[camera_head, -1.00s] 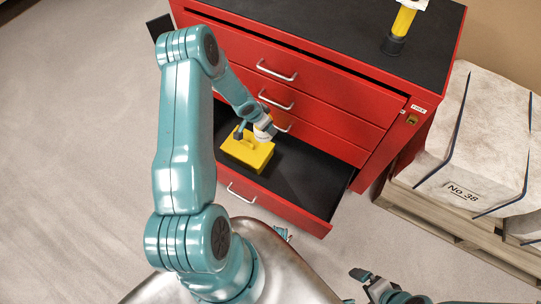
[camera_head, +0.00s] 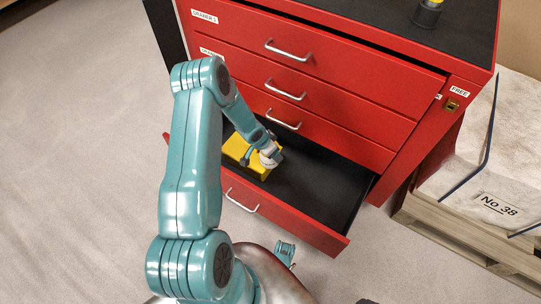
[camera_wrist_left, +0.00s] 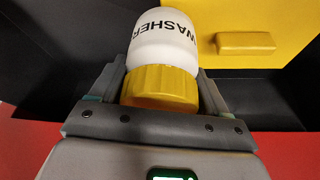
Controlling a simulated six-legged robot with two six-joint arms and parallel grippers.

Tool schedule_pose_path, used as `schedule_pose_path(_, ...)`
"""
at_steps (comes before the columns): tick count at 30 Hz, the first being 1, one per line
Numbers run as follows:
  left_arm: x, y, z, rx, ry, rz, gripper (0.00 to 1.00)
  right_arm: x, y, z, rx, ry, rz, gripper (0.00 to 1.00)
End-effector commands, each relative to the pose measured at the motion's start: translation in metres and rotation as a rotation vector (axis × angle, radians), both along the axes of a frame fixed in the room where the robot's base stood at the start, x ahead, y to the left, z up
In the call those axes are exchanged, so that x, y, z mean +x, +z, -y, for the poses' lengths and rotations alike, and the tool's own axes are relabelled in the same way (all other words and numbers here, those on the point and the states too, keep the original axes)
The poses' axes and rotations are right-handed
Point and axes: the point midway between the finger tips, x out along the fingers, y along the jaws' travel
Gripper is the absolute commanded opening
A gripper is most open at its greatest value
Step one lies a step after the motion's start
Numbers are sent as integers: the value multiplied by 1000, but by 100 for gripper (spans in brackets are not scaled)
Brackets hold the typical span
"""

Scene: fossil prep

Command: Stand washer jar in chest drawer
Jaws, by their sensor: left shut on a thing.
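The washer jar (camera_wrist_left: 164,52) is white with a yellow lid and black WASHER lettering, upside down in the left wrist view. My left gripper (camera_wrist_left: 160,95) is shut on it, one finger on each side near the lid. In the head view my left gripper (camera_head: 270,150) is over the open bottom drawer (camera_head: 305,190) of the red chest, and part of the white jar (camera_head: 268,161) shows there. Whether the jar touches the drawer floor cannot be told. Only a dark sliver, apparently of my right gripper (camera_head: 367,301), shows at the bottom edge.
A yellow case (camera_head: 237,149) with a handle lies in the drawer's left part, close beside the jar. The black drawer floor to the right is clear. Closed red drawers (camera_head: 300,85) rise above. A pallet (camera_head: 470,240) with a wrapped block stands at the right.

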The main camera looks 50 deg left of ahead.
Motion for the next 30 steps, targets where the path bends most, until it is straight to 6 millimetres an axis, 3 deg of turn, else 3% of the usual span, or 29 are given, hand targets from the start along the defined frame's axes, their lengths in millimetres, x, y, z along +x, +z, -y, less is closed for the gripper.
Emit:
schedule_pose_path(22,0,-13,-1,1,1,2,40,3,-10,3,-2,-10,6,100)
schedule_pose_path(23,0,-13,-1,1,1,1,82,3,-10,3,-2,-10,6,100)
schedule_pose_path(24,0,-13,-1,1,1,1,96,3,-10,3,-2,-10,6,100)
schedule_pose_path(25,0,-13,-1,1,1,1,100,3,-10,2,-2,-10,6,100)
schedule_pose_path(30,0,-13,0,1,1,1,100,3,-10,2,-2,-10,6,100)
